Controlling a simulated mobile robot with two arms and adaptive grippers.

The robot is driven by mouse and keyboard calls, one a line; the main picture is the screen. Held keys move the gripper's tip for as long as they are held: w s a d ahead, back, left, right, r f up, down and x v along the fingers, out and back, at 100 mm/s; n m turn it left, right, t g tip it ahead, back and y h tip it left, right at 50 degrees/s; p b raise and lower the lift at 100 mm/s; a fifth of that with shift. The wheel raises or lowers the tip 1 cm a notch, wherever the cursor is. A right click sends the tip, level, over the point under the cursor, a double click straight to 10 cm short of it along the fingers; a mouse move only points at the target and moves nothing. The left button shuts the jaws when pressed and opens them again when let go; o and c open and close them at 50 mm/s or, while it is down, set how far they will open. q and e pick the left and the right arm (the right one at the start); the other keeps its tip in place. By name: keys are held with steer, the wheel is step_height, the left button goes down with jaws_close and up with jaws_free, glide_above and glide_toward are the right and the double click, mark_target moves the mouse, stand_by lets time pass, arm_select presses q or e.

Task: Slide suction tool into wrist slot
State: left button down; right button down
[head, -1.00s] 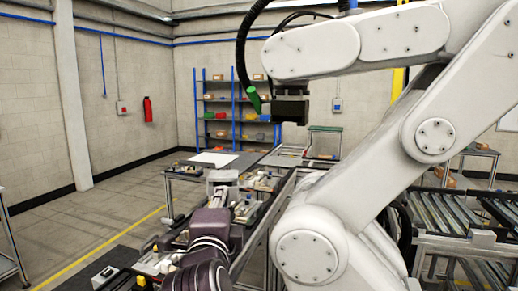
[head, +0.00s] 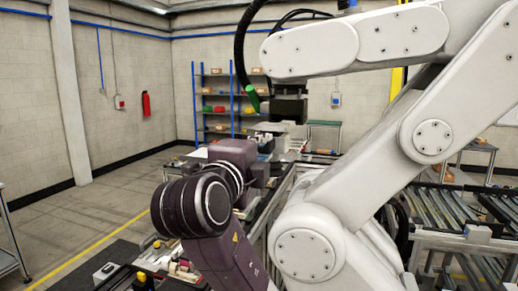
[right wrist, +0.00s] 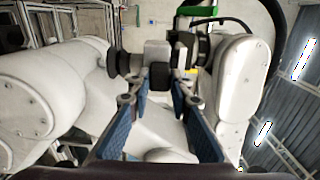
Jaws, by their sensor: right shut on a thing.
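The white industrial arm reaches across the head view. Its dark wrist block (head: 289,108), with the slot not made out, hangs at its end. My right gripper (head: 262,172) is lower and to the left of that block, partly hidden by my purple forearm. In the right wrist view the blue-padded fingers of my right gripper (right wrist: 159,82) close on the suction tool (right wrist: 157,54), a grey block with dark round parts. Dark wrist parts of the white arm show just beyond it; whether they touch cannot be told. My left gripper is not in view.
The white arm's thick links (head: 345,205) fill the right side. A roller conveyor (head: 440,215) lies behind them. A workbench with small parts (head: 165,262) is below my arm. Blue shelving (head: 220,100) stands at the back wall. Floor at left is clear.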

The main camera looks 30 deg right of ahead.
mark_target(275, 139)
steer(key=shift+p+x, duration=1.3)
steer(key=shift+x, duration=3)
steer(key=shift+s+a+b, duration=0.15)
steer(key=shift+b, duration=0.4)
steer(key=shift+r, duration=0.15)
steer(key=shift+b, duration=0.55)
